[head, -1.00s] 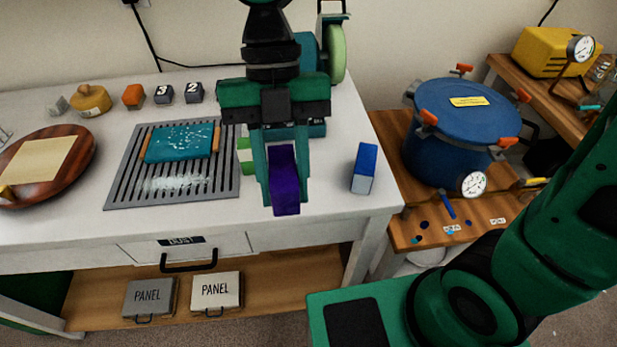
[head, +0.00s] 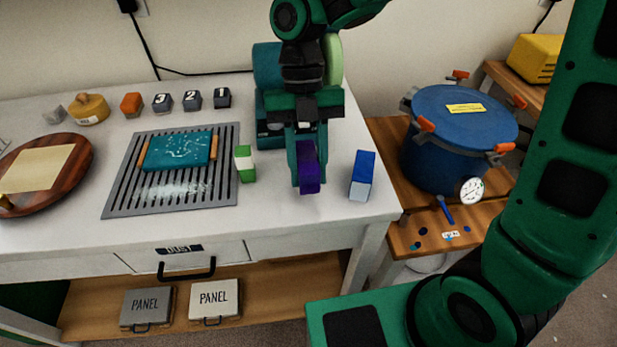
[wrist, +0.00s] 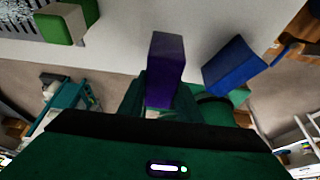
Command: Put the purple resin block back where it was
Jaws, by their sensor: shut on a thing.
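The purple resin block (head: 308,170) is upright between the fingers of my gripper (head: 307,160), near the front right of the white table. My gripper is shut on it. In the wrist view the purple block (wrist: 166,62) stands in the middle, between a green and white block and a blue block. In the head view the green and white block (head: 245,165) stands to its left and the blue and white block (head: 362,175) to its right, both apart from it. I cannot tell whether the purple block touches the table.
A grey slotted grille (head: 120,196) with a teal piece (head: 178,151) lies left of the blocks. A teal machine (head: 268,75) stands behind my gripper. A blue pot (head: 440,150) with orange clamps stands right of the table. The table's front edge is close.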

